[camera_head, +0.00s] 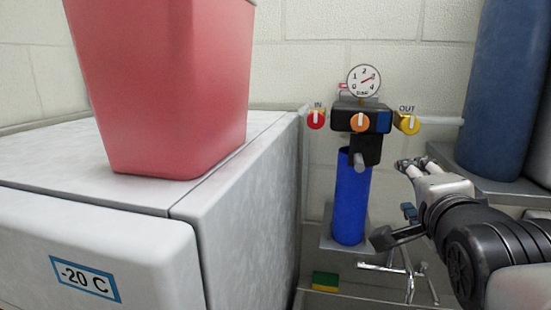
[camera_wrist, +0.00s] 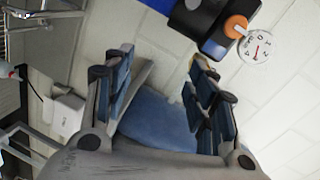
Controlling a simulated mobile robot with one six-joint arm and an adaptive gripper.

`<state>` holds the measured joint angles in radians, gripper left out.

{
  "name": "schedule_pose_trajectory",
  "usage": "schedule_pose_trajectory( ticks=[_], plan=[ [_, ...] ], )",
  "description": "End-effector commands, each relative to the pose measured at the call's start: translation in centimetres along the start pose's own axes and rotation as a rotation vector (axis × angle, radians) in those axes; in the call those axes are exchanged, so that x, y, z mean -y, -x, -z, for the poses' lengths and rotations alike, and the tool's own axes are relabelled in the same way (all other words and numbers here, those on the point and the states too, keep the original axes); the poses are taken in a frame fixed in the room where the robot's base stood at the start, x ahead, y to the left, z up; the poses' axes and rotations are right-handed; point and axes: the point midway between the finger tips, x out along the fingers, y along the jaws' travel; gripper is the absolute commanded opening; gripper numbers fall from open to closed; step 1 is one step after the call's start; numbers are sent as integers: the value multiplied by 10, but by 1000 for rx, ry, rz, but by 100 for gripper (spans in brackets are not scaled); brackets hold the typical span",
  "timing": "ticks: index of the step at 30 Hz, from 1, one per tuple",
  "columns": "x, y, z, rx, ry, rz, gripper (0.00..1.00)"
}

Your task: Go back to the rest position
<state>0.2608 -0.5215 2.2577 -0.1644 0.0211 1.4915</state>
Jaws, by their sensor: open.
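My gripper (camera_head: 412,165) is at the right of the head view, with its fingers pointing up and left, toward the wall beside the regulator. It also shows in the wrist view (camera_wrist: 162,85), where its two dark blue-padded fingers stand wide apart. It is open, and I see nothing held between the fingers. The black regulator (camera_head: 362,118) with its round gauge (camera_head: 364,81) sits to the left of the gripper, above a bright blue cylinder (camera_head: 351,200). In the wrist view the gauge (camera_wrist: 255,48) is beyond the right finger.
A white freezer (camera_head: 250,200) labelled -20 C fills the left, with a red bin (camera_head: 165,85) on top. A large dark blue cylinder (camera_head: 507,90) stands close on the right, above a grey shelf (camera_head: 500,188). A green-yellow block (camera_head: 325,281) and metal stand (camera_head: 408,275) are below.

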Motion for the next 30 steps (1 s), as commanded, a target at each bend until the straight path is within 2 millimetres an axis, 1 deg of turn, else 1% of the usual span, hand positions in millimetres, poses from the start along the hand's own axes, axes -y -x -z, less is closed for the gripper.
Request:
schedule_pose_trajectory(
  ticks=[1,2,3,5,6,8,9,11,12,15,18,21,30],
  plan=[
    [-40,4,-18,38,110,-73,52],
    [-61,9,-28,65,186,-119,52],
    [-89,15,-41,108,290,-179,52],
    [-130,28,-59,187,448,-261,52],
    [-157,38,-71,247,552,-309,52],
    [-197,54,-88,350,708,-371,52],
    [-222,66,-98,424,809,-404,52],
    [-256,86,-111,539,949,-442,52],
    [-276,98,-119,615,1033,-459,52],
    [-316,126,-132,784,1204,-478,52],
    [-340,146,-140,905,1313,-476,52],
    [-350,156,-142,967,1367,-472,52],
    [-351,159,-142,981,1379,-470,52]
  ],
)
